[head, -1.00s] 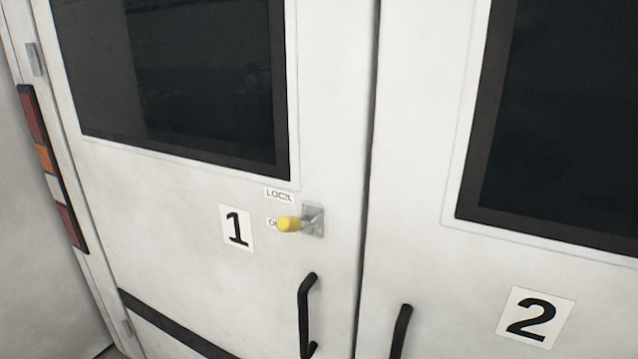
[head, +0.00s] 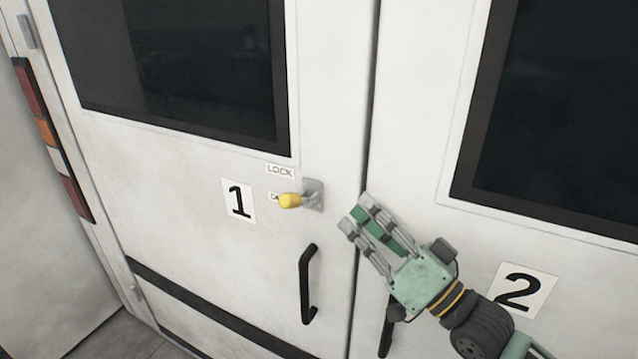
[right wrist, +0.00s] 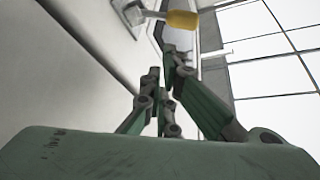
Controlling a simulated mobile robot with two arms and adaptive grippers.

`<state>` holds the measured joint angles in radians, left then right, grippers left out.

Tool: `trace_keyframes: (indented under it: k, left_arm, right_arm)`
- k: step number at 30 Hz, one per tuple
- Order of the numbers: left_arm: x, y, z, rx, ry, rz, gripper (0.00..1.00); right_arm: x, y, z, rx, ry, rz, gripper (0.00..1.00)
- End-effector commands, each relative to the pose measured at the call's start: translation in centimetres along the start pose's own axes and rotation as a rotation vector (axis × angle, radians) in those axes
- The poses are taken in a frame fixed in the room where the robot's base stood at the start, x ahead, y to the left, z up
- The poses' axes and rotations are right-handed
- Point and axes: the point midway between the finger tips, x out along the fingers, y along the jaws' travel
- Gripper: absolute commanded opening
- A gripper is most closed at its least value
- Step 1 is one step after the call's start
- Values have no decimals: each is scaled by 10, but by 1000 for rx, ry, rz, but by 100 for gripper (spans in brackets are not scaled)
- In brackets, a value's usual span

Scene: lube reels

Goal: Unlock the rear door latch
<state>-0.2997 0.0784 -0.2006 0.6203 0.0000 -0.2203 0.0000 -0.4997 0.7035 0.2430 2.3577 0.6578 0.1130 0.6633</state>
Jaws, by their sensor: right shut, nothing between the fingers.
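The rear door latch (head: 312,195) is a small grey metal plate on door 1, with a lever ending in a yellow knob (head: 290,200) that points left. A LOCK label (head: 280,171) sits above the lever, and a second label is partly hidden behind the knob. My right gripper (head: 354,212) is in front of the gap between the doors, right of and slightly below the latch, apart from it. Its fingers are shut and empty. In the right wrist view, the yellow knob (right wrist: 182,19) shows at the top, beyond the fingertips (right wrist: 163,62). My left gripper is not in view.
Door 1 has a black handle (head: 307,284) below the latch. Door 2 has another black handle (head: 386,335), partly hidden by my right arm. A dark window (head: 180,70) lies above the latch. The space before door 1 is clear.

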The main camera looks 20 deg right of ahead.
Motion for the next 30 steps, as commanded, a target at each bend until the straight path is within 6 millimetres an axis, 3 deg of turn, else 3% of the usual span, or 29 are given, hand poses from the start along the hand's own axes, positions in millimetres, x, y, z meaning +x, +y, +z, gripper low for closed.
trace_keyframes:
  k: [1,5,17,23,30]
  left_arm:
    - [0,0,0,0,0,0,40]
    - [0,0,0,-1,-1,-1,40]
    - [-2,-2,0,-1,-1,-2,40]
    - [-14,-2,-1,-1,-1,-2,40]
    - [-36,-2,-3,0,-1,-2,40]
  right_arm:
    - [2,-5,-12,14,30,-29,0]
    - [2,-12,-26,38,72,-67,0]
    - [5,-13,-28,39,76,-69,0]
    - [26,-16,-33,37,79,-71,0]
    - [68,-19,-37,38,79,-69,0]
